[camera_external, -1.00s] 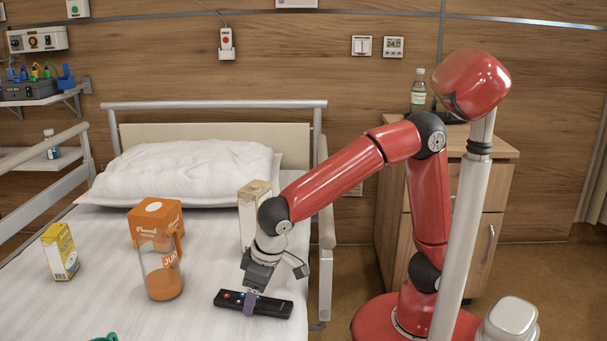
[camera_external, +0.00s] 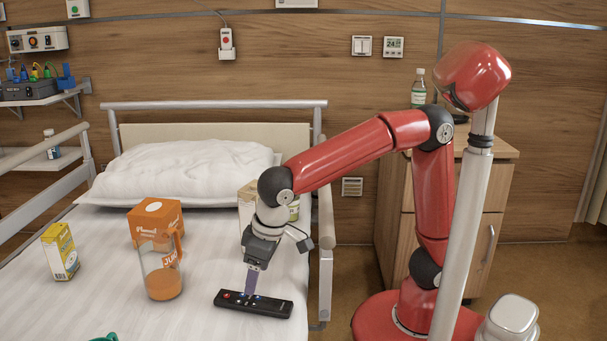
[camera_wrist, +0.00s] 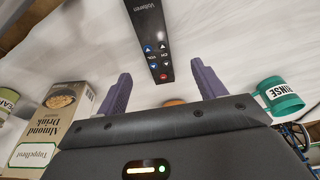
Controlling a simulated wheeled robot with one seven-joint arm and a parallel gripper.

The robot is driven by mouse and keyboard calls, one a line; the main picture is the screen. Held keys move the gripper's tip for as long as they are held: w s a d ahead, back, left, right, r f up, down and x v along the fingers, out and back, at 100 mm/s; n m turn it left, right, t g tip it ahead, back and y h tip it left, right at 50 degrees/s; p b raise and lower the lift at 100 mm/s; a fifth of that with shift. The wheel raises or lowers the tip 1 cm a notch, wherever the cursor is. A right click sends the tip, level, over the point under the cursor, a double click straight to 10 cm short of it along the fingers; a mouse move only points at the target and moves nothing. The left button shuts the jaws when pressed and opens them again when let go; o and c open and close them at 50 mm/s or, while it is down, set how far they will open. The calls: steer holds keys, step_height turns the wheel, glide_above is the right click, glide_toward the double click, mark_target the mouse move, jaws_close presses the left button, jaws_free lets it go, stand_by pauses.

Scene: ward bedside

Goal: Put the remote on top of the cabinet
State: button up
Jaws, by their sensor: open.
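The black remote (camera_external: 270,306) lies flat on the white bed sheet near the bed's right side. It also shows in the wrist view (camera_wrist: 149,38), running between and beyond the fingers. My gripper (camera_external: 250,290) points down just above the remote, open and empty, with the remote resting on the sheet. Its two purple fingers stand apart in the wrist view (camera_wrist: 162,84). The wooden cabinet (camera_external: 491,200) stands against the wall at the right, partly hidden behind my arm. Part of its top (camera_external: 505,149) shows bare.
A clear bottle (camera_external: 418,88) stands on the cabinet top. An orange box (camera_external: 152,212), a juice jug (camera_external: 163,277) and a yellow carton (camera_external: 60,252) stand on the bed. An almond drink carton (camera_wrist: 66,107) is close behind my gripper. A bed rail (camera_external: 326,250) separates bed and cabinet.

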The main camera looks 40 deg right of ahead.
mark_target(253, 301)
steer(key=shift+w+a+f+g+h, duration=0.1)
steer(key=shift+w+a+g+h, duration=0.05)
steer(key=shift+w+g+h, duration=0.3)
steer(key=shift+f+b, duration=0.15)
steer(key=shift+b, duration=0.15)
steer(key=f, duration=0.2)
steer(key=f+b, duration=0.1)
steer(key=f, duration=0.2)
steer(key=w+f, duration=0.1)
steer(key=f, duration=0.1)
steer(key=shift+a+f+b, duration=0.1)
steer(key=shift+f+b, duration=0.05)
steer(key=shift+b, duration=0.2)
steer(key=c, duration=1.2)
